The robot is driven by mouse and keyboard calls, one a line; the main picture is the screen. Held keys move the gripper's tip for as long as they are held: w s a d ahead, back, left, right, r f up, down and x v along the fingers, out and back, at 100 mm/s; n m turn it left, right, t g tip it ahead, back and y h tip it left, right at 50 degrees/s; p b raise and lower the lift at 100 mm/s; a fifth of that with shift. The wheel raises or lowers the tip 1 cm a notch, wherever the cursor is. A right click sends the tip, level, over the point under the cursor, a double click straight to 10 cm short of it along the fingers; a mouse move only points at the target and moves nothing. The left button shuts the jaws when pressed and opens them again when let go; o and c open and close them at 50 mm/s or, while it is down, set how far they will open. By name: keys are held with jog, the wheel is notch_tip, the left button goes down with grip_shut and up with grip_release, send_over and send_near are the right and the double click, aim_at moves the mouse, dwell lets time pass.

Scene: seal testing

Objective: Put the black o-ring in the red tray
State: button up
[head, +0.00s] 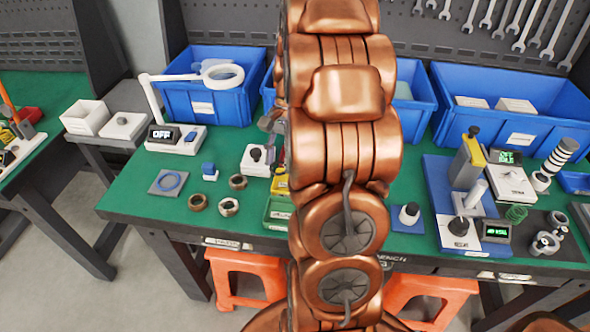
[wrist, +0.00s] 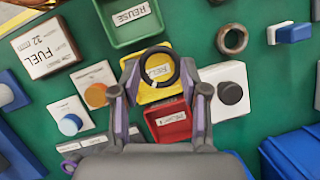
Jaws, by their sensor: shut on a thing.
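The black o-ring (wrist: 143,72) is held between the fingertips of my gripper (wrist: 160,76) in the wrist view. The ring hangs above the yellow tray (wrist: 146,98), which shows partly through and behind it. The red tray (wrist: 172,133) lies beside the yellow tray, between my fingers in the picture, with a white label and no ring seen in it. In the head view my arm hides most of the trays, and the o-ring cannot be made out.
A green tray (wrist: 118,38) adjoins the yellow one. A white block with a dark knob (wrist: 237,74) stands close to the red tray. A FUEL box (wrist: 46,48), a metal ring (wrist: 233,40) and blue bins (head: 212,98) surround the area.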

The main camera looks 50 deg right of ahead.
jog(key=s+f+m+b, duration=0.1)
jog(key=s, duration=0.1)
jog(key=s+d+f+m+t+b, duration=0.1)
jog(key=s+m, duration=0.1)
jog(key=s, duration=0.1)
jog(key=s+d+f+m+t+b, duration=0.1)
jog(key=s+m+b, duration=0.1)
jog(key=s, duration=0.1)
jog(key=shift+s+d+f+y, duration=0.1)
jog(key=shift+d+y, duration=0.05)
jog(key=shift+y, duration=0.15)
jog(key=w+d, duration=0.3)
jog(key=w, duration=0.1)
jog(key=w+d+f+p, duration=0.1)
jog(key=w+d, duration=0.2)
jog(key=w, duration=0.1)
jog(key=w+d+p, duration=0.1)
jog(key=w+d, duration=0.2)
jog(key=w, duration=0.1)
jog(key=shift+w+f, duration=0.2)
jog(key=shift+w, duration=0.2)
jog(key=shift+w+f, duration=0.1)
jog(key=shift+f+p, duration=0.55)
jog(key=shift+f, duration=1.15)
jog(key=shift+f, duration=0.1)
jog(key=o, duration=0.9)
jog(key=b+v, duration=0.1)
jog(key=v, duration=1.1)
